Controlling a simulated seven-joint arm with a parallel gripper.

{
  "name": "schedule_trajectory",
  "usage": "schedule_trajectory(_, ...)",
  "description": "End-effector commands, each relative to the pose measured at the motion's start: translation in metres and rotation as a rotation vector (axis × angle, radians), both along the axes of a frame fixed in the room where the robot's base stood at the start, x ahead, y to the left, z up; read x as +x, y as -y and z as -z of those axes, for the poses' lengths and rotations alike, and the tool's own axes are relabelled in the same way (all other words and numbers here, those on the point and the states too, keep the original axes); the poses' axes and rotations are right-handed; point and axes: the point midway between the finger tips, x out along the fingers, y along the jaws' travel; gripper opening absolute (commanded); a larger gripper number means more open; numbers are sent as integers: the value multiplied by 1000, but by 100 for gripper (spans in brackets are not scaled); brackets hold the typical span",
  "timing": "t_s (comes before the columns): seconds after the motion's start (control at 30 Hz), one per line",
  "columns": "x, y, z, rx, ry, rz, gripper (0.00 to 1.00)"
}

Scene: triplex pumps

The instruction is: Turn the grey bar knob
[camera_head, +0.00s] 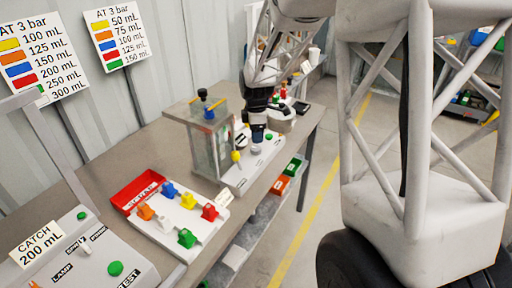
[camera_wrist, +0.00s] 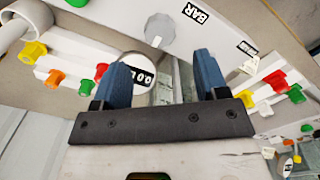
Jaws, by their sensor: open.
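The grey bar knob (camera_wrist: 159,29) is a round, ridged knob on a light panel at the top of the wrist view, beside a "BAR" label (camera_wrist: 196,13). My gripper (camera_wrist: 162,68) is open, with two blue fingers spread apart and nothing between them that it holds. The knob appears beyond the fingertips, roughly centred between them, and I see no contact. In the head view my gripper (camera_head: 259,132) is over the panel at the far part of the bench. The knob is too small there to make out surely.
A round gauge face (camera_wrist: 143,78) shows partly behind the left finger. A clear tank (camera_head: 208,140) stands close to the left of my gripper. A red scrap tray (camera_head: 137,190) and a white rack (camera_head: 203,226) with coloured nozzles are nearer. Rows of coloured nozzles flank the wrist view.

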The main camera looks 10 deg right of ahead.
Motion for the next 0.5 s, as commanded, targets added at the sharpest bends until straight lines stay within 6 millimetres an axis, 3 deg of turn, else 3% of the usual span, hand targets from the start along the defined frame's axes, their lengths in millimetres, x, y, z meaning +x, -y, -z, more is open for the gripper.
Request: schedule_trajectory(0.5,0,0,57,0,-2,0,67)
